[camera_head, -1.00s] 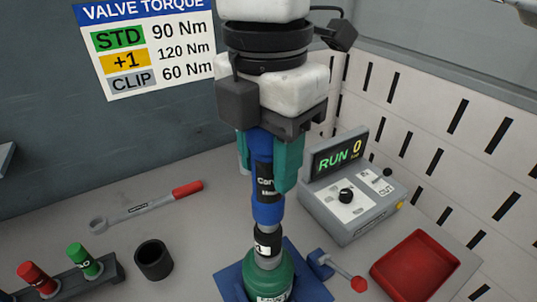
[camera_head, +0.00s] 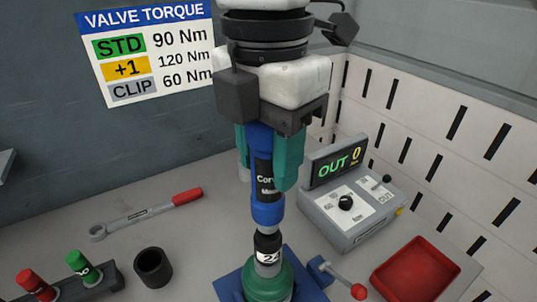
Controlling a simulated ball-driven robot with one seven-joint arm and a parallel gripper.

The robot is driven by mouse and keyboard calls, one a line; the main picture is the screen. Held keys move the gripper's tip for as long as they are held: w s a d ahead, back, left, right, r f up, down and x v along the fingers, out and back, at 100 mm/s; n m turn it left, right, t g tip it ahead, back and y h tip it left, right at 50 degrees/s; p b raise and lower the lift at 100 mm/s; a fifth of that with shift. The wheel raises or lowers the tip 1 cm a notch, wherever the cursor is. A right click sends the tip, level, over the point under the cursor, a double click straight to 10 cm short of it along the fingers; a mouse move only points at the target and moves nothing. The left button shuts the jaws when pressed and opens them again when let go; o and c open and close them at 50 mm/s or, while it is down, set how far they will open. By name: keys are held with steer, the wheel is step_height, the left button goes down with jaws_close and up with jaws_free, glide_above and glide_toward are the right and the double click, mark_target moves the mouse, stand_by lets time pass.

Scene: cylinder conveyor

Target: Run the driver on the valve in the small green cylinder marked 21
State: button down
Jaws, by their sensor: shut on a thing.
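My gripper (camera_head: 267,172), with teal fingers, is shut on the blue driver (camera_head: 266,208) and holds it upright. A black socket with a white marking (camera_head: 267,244) is below the driver, in line with it. The small green cylinder (camera_head: 268,280) stands under the socket, and the bottom of the picture cuts it off. Its number cannot be read now.
A blue holder (camera_head: 230,284) surrounds the cylinder, with a red-knobbed lever (camera_head: 343,281) at right. A red tray (camera_head: 415,270) is farther right. A black cup (camera_head: 153,266), a wrench (camera_head: 147,214) and a rack with red and green pieces (camera_head: 82,266) are left. A torque chart (camera_head: 148,52) hangs behind.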

steer(key=shift+r+p, duration=1.25)
steer(key=shift+r, duration=1.15)
